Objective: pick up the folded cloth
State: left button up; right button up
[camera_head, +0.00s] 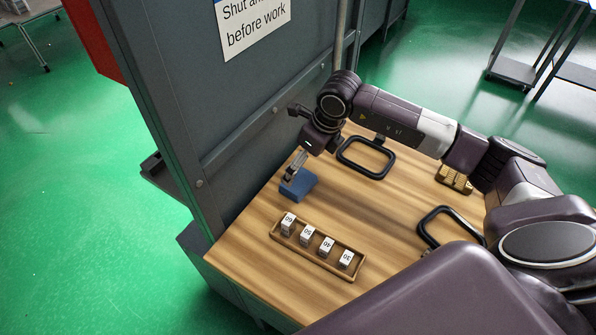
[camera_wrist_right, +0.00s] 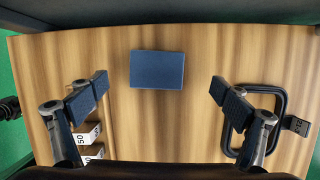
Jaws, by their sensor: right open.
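The folded cloth (camera_head: 299,187) is a small blue rectangle lying flat on the wooden tabletop, close to the grey panel. It also shows in the right wrist view (camera_wrist_right: 157,69), upper middle, fully visible there. My right gripper (camera_head: 297,167) is over the cloth in the head view, partly covering it. In the right wrist view its two fingers (camera_wrist_right: 159,92) are wide apart, one to each side of the cloth and nearer the camera, with nothing between the pads. My left gripper is not in view.
A wooden tray (camera_head: 312,261) with several numbered white blocks lies in front of the cloth. A black handle-like frame (camera_head: 366,174) lies to its right, another (camera_head: 440,209) farther right. A brass-coloured block (camera_head: 455,180) sits at the back right. A grey panel (camera_head: 215,120) rises along the left edge.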

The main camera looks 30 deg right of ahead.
aim_at(300, 180)
jog(key=f, duration=0.1)
jog(key=p, duration=0.1)
jog(key=f, duration=0.1)
jog(key=shift+s+a+f+p, duration=0.25)
jog(key=shift+f+p, duration=0.1)
jog(key=p+x, duration=0.1)
jog(key=x, duration=0.1)
jog(key=shift+w+f, duration=0.1)
jog(key=shift+f, duration=0.25)
jog(key=shift+w+f, duration=0.2)
jog(key=shift+f, duration=0.4)
jog(key=shift+a, duration=0.1)
jog(key=c, duration=0.6)
jog(key=shift+c, duration=1.4)
jog(key=c, duration=0.3)
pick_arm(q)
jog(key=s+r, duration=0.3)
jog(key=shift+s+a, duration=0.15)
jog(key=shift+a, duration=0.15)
